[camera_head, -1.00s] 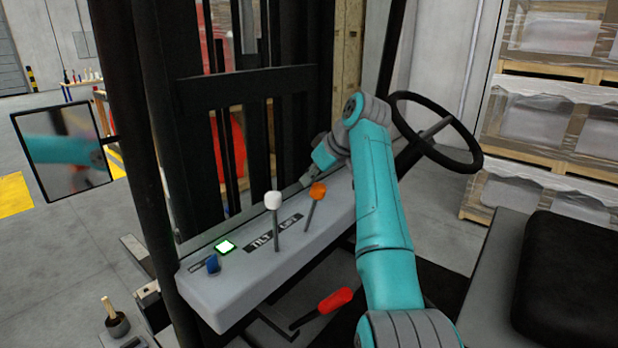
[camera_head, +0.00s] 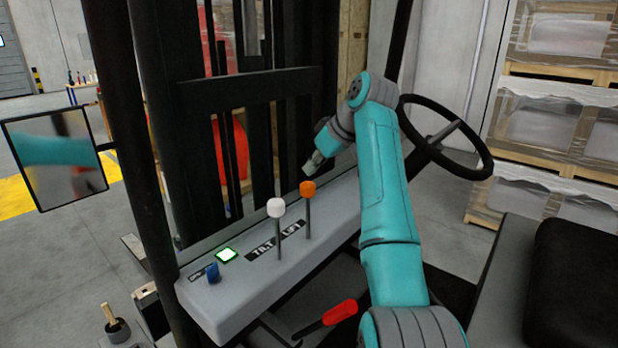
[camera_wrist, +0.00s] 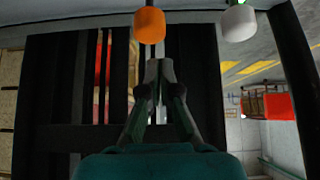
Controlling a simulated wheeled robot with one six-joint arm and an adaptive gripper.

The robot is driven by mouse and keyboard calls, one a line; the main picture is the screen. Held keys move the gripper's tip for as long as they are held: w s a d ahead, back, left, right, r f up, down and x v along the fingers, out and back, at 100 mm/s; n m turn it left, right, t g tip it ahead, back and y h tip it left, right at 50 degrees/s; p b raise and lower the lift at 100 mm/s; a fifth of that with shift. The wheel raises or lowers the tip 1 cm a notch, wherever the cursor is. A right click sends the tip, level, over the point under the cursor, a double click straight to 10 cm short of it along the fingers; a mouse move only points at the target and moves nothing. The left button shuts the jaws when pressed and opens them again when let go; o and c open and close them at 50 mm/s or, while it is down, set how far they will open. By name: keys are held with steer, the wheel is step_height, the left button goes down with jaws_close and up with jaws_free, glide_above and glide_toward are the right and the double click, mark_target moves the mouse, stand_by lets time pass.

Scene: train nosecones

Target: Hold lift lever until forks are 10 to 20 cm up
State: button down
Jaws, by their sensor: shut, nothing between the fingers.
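The lift lever has an orange knob (camera_head: 308,189) on a thin metal stem and stands nearly upright behind the LIFT label on the grey console (camera_head: 225,290). The tilt lever with a white knob (camera_head: 276,207) stands to its left. My gripper (camera_head: 308,172) is just beyond and above the orange knob, apart from it as far as I can see. In the wrist view my gripper (camera_wrist: 158,65) is shut and empty, with its tips just below the orange knob (camera_wrist: 149,25); the white knob (camera_wrist: 238,23) is to the right. The forks are not in view.
The black mast (camera_head: 250,90) stands beyond the console. A steering wheel (camera_head: 445,137) is right of my arm. A red-handled lever (camera_head: 340,312) sits below the console, and a black seat (camera_head: 580,285) is at right. A lit green-edged button (camera_head: 227,254) is on the console.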

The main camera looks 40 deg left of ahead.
steer(key=shift+s+a+r+v, duration=0.1)
steer(key=shift+a+v, duration=0.05)
steer(key=shift+v, duration=0.8)
steer(key=shift+s+a+r+v, duration=0.1)
steer(key=shift+v, duration=0.85)
steer(key=shift+a+r+v, duration=0.1)
steer(key=shift+a+v, duration=0.05)
steer(key=shift+v, duration=0.75)
